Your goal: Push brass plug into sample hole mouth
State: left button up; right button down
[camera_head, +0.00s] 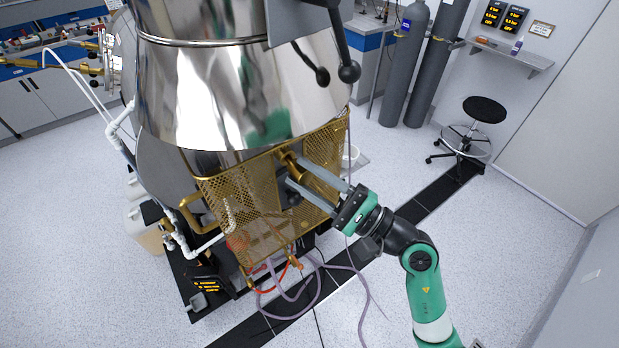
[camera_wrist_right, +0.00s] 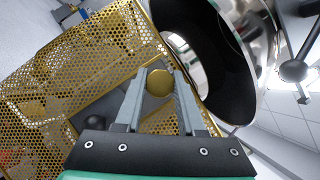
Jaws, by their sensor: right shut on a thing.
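The brass plug (camera_head: 290,162) is a gold cylinder at an opening in the perforated brass guard under the polished chamber. In the right wrist view its round end (camera_wrist_right: 160,82) sits between the two grey fingertips. My right gripper (camera_head: 297,172) reaches in from the right and is shut on the plug. The sample hole mouth cannot be made out; the plug and fingers may hide it. I cannot tell whether the plug touches or enters it. My left gripper is not in view.
The perforated brass guard (camera_head: 235,198) surrounds the work area closely. The polished steel chamber (camera_head: 190,95) hangs just above. A black ball knob (camera_head: 349,71) juts out at the upper right. Purple hoses (camera_head: 313,290) lie below. The floor at right is clear up to the stool (camera_head: 484,108).

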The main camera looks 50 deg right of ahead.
jog(key=shift+w+d, duration=0.2)
jog(key=shift+w, duration=0.7)
jog(key=shift+c, duration=2.2)
grip_release()
jog(key=shift+s, duration=0.1)
jog(key=b+v, duration=0.3)
jog(key=v, duration=0.8)
jog(key=shift+s, duration=0.25)
